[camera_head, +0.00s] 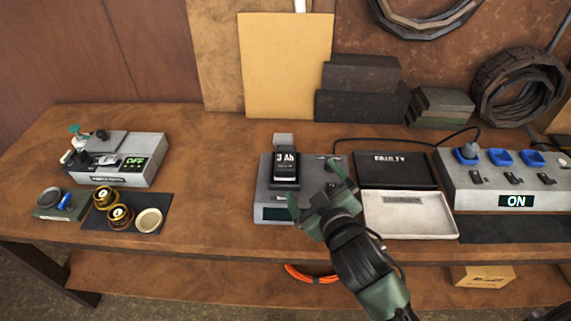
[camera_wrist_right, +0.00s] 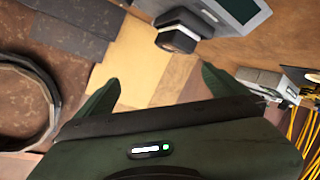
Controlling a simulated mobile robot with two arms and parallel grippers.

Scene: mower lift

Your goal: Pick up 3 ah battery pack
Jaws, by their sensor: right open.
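The 3 Ah battery pack (camera_head: 285,168) is black with a white "3 Ah" label. It sits upright on the grey charger-like device (camera_head: 267,198) in the middle of the table. In the right wrist view the dark block with a light face (camera_wrist_right: 178,38), apparently the battery, is at the top, beyond the fingers. My right gripper (camera_head: 316,186) is open and empty, in front and to the right of the battery, apart from it. Its two green fingers also show in the right wrist view (camera_wrist_right: 158,88). My left gripper is not in view.
A black "FAULTY" tray (camera_head: 396,172) and a white tray (camera_head: 410,222) lie right of the device. A power strip (camera_head: 515,202) reading "ON" is further right. A grey unit (camera_head: 118,176) reading "OFF" is at left. Bare table lies between it and the device.

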